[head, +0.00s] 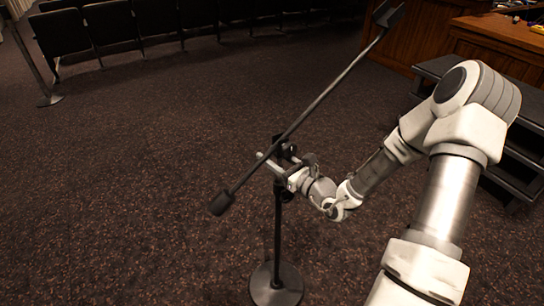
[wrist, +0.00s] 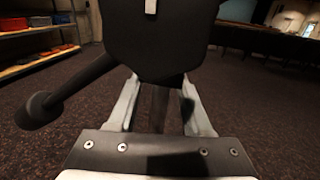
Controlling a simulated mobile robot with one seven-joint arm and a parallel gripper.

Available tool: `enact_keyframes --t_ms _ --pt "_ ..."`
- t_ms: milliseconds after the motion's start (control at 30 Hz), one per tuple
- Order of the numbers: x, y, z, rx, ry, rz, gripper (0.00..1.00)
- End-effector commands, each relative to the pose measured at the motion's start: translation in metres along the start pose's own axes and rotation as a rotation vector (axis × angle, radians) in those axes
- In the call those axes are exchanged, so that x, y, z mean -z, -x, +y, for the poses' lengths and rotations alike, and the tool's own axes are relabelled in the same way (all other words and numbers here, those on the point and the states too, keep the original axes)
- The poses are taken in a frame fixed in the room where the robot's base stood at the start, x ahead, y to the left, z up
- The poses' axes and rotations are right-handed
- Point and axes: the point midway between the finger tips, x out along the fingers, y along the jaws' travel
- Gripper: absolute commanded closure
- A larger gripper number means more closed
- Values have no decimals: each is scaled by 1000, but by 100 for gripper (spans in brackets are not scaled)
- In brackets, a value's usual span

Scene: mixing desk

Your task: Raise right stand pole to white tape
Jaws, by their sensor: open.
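A black microphone stand has an upright pole (head: 278,235) on a round base (head: 276,286). A long boom (head: 325,95) crosses its top at a slant, with a dark weight (head: 222,203) at the low left end. My gripper (wrist: 159,88) is at the upper part of the pole, just below the dark boom joint (wrist: 160,45). Its two pale fingers are open, one on each side of the pole (wrist: 158,112). Contact with the pole cannot be told. White tape on the pole cannot be made out.
Black steps (head: 510,150) and wooden desks (head: 510,45) stand to the right. A row of dark chairs (head: 110,30) lines the back. A shelf with coloured bins (wrist: 38,40) is at left in the wrist view. Carpet left of the stand is clear.

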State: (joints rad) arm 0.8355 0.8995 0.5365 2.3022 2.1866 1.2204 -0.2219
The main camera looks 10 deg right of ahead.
Motion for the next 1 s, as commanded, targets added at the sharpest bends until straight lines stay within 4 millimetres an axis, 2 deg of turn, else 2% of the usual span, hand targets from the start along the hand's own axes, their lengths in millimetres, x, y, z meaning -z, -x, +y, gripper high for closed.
enact_keyframes --t_ms 200,467,1000 --pt "0 0 0 0 0 0 52" --pt "0 0 0 0 0 0 99" --pt "0 0 0 0 0 0 100"
